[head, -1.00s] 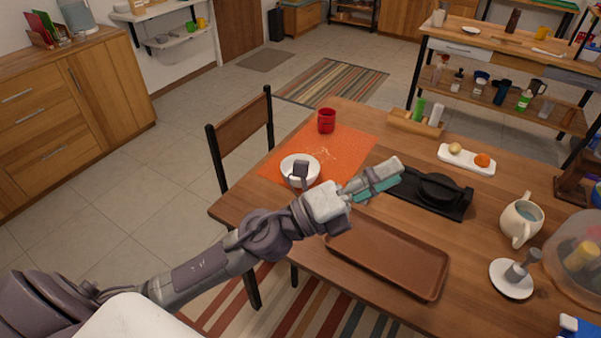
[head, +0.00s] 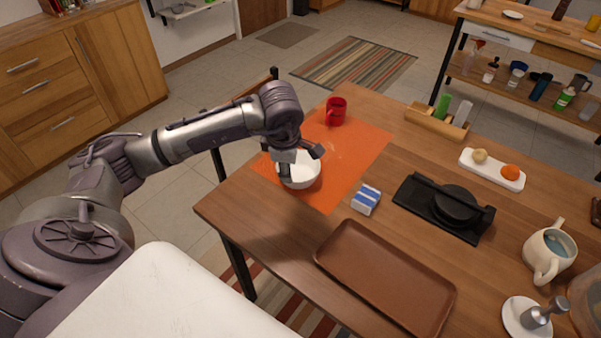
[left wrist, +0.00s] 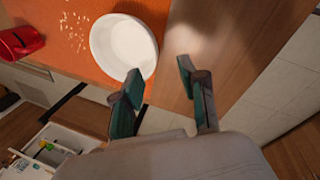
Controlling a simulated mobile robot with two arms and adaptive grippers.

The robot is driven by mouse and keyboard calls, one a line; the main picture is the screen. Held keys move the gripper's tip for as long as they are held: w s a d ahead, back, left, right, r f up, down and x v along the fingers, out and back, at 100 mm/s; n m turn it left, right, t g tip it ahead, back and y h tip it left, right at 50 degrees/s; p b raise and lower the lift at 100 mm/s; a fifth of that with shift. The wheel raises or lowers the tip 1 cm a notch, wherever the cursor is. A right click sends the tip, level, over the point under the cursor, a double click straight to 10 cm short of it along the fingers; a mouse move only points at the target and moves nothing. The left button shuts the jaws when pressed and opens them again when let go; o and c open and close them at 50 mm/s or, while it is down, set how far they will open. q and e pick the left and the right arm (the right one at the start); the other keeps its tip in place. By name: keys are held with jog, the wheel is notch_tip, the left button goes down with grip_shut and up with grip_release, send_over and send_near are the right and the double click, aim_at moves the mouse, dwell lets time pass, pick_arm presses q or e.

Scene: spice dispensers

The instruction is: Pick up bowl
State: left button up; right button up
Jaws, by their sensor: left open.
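The white bowl (head: 304,174) stands upright on the orange mat (head: 345,170) near the table's left edge. My left gripper (head: 297,166) is open above the bowl's near-left side, and its fingers cover part of the bowl in the head view. In the left wrist view, the bowl (left wrist: 124,46) is at upper left and looks empty. My left gripper (left wrist: 160,73) shows both fingers apart there. One fingertip overlaps the bowl's rim; the other is outside, over bare wood. I cannot tell whether the finger touches the bowl. My right gripper is not in view.
A red mug (head: 336,111) stands behind the bowl. A blue-and-white block (head: 366,199) lies to the right, near a brown tray (head: 388,280) and a black press (head: 445,207).

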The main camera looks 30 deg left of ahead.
aim_at(294, 181)
pick_arm(q)
jog(key=b+x, duration=0.2)
jog(key=x, duration=0.4)
jog(key=shift+w+d+f+b, duration=0.15)
jog(key=shift+w+b, duration=0.1)
jog(key=shift+b, duration=0.15)
jog(key=x, duration=0.1)
jog(key=b+x, duration=0.2)
jog(key=x, duration=0.1)
jog(key=shift+w, duration=0.3)
jog(key=shift+w+f+b, duration=0.1)
jog(key=shift+f+b, duration=0.1)
jog(key=shift+b, duration=0.2)
jog(key=shift+r, duration=0.15)
jog(key=c, duration=0.7)
grip_shut()
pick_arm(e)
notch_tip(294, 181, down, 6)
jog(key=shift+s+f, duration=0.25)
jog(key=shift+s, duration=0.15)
